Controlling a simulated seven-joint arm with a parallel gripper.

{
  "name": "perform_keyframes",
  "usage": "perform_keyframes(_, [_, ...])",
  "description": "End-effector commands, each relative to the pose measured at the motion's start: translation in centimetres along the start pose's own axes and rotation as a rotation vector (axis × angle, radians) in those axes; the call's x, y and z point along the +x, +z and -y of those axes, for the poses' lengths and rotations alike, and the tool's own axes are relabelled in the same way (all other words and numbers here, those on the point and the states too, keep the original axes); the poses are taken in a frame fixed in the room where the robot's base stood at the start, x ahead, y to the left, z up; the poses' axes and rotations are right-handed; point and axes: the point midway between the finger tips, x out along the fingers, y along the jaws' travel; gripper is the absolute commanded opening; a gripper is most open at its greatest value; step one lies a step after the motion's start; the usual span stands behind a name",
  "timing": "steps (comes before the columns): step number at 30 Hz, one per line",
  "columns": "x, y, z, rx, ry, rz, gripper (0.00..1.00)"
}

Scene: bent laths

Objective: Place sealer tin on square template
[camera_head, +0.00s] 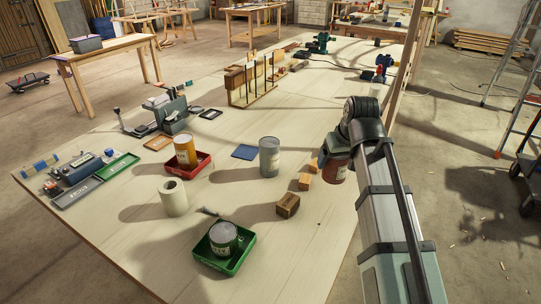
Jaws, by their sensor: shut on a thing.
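My gripper (340,155) is at the table's right side, partly hidden by my own arm. It is shut on a dark red tin (336,173), which looks upright; I cannot tell its height above the table. I cannot read its label. A grey tin (269,157) stands left of it. A blue square (245,152) lies flat and empty just left of the grey tin. A square orange-brown frame (158,143) and a dark frame (211,114) lie farther left. I cannot tell which of these flat pieces is the square template.
An orange tin stands in a red tray (205,168), a green tin in a green tray (246,256). A white roll (173,198) stands front left. Wooden blocks (288,205) lie close to the held tin. A slatted rack (250,88) stands behind. The front right tabletop is clear.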

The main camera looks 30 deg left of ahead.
Motion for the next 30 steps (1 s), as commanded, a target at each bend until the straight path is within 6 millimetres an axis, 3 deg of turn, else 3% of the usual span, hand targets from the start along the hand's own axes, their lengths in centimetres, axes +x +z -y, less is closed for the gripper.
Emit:
perform_keyframes(12, [-5.2, -2.5, 0.0, -0.002, 0.000, -0.002, 0.39])
perform_keyframes(22, [-2.7, -10.0, 3.7, -0.182, -0.072, 0.012, 0.39])
perform_keyframes(30, [0.6, -18.9, 9.6, -0.411, -0.165, 0.017, 0.39])
